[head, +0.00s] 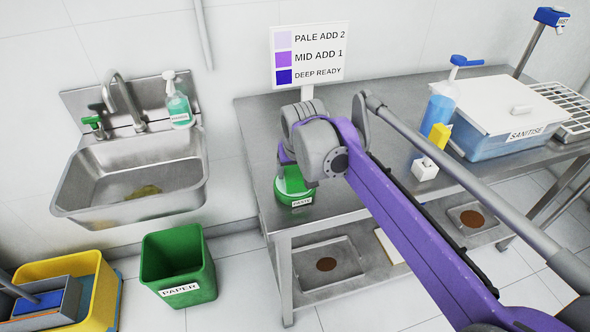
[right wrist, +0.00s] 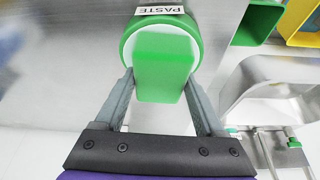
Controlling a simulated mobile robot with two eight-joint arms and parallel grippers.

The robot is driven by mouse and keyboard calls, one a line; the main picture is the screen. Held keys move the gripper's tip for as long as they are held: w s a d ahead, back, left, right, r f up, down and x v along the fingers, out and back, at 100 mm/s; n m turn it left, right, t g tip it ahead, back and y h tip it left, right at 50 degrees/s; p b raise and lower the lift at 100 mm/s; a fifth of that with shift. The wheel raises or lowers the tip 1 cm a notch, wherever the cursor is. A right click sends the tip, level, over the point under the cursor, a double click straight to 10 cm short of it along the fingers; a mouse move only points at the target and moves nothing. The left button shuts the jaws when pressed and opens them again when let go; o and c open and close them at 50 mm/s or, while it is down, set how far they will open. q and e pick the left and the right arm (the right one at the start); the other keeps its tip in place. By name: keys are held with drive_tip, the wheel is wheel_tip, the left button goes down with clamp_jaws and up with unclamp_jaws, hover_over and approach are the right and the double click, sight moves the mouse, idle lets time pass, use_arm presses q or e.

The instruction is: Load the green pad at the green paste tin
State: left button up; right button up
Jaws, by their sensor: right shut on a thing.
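The green paste tin (head: 294,188), with a PASTE label, stands near the left front corner of the steel table. In the right wrist view the tin (right wrist: 203,42) shows as a round green rim with a pale inside. The green pad (right wrist: 163,62) is a block between the two grey fingers of my right gripper (right wrist: 160,82), which is shut on it. The pad overlaps the tin's opening; I cannot tell whether it touches the paste. In the head view my right gripper (head: 287,160) is above the tin and the pad is not clearly visible. My left gripper is not in view.
A sign (head: 309,54) stands behind my right arm. A blue bottle (head: 439,108), a yellow block on a white holder (head: 425,170) and a SANITISE tub (head: 508,115) are to the right. A sink (head: 135,180) and green PAPER bin (head: 178,264) are left.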

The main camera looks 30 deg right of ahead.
sight(295, 170)
drive_tip(key=shift+f, duration=0.1)
wheel_tip(295, 170, up, 7)
drive_tip(key=p, duration=0.6)
idle(1.0)
